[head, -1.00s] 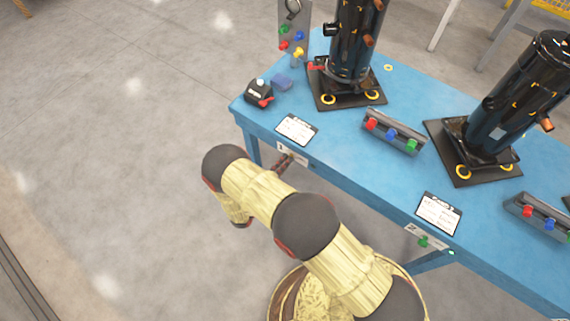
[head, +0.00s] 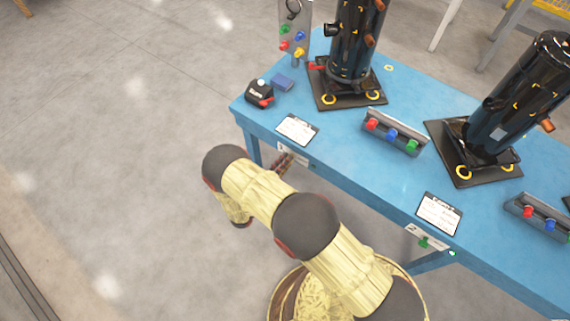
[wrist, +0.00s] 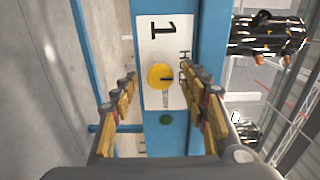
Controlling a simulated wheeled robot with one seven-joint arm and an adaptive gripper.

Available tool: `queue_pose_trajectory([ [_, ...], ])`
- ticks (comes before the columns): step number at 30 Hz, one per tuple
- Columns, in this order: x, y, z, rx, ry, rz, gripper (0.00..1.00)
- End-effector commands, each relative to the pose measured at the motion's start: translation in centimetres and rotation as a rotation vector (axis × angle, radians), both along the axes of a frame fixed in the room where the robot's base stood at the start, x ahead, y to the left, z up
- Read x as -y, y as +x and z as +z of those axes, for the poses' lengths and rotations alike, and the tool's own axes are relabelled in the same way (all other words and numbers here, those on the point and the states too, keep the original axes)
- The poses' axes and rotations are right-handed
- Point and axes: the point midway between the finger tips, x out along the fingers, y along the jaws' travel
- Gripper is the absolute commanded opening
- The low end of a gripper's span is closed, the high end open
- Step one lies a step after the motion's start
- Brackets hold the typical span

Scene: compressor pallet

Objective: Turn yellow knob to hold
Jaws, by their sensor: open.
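The yellow knob (wrist: 160,77) sits on a white label plate (wrist: 158,45) on the blue table's front edge. The plate bears a "1" and sideways lettering that looks like HOLD, partly hidden by my right finger. A short dark line runs sideways on the knob's face; its exact pointing end is unclear. My gripper (wrist: 159,75) is open, with one finger on each side of the knob and visible gaps. Contact with the knob does not show. In the head view my gripper (head: 285,163) is at plate 1 and the knob is hidden.
A green round part (wrist: 166,120) is near the yellow knob. The blue table (head: 340,150) carries black compressors (head: 355,40), button boxes (head: 394,134) and cards (head: 297,130). A second plate (head: 428,240) with a green knob is farther right on the edge. The floor at left is clear.

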Motion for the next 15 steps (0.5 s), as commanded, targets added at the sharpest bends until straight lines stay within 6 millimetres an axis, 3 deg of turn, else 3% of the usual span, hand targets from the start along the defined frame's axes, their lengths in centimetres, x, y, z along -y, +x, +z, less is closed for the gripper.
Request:
queue_pose_trajectory([
  [8, -0.5, -0.5, 0.0, 0.0, 0.0, 0.002, 0.45],
  [15, -3.1, -3.8, 0.0, -0.001, -0.001, 0.005, 0.45],
])
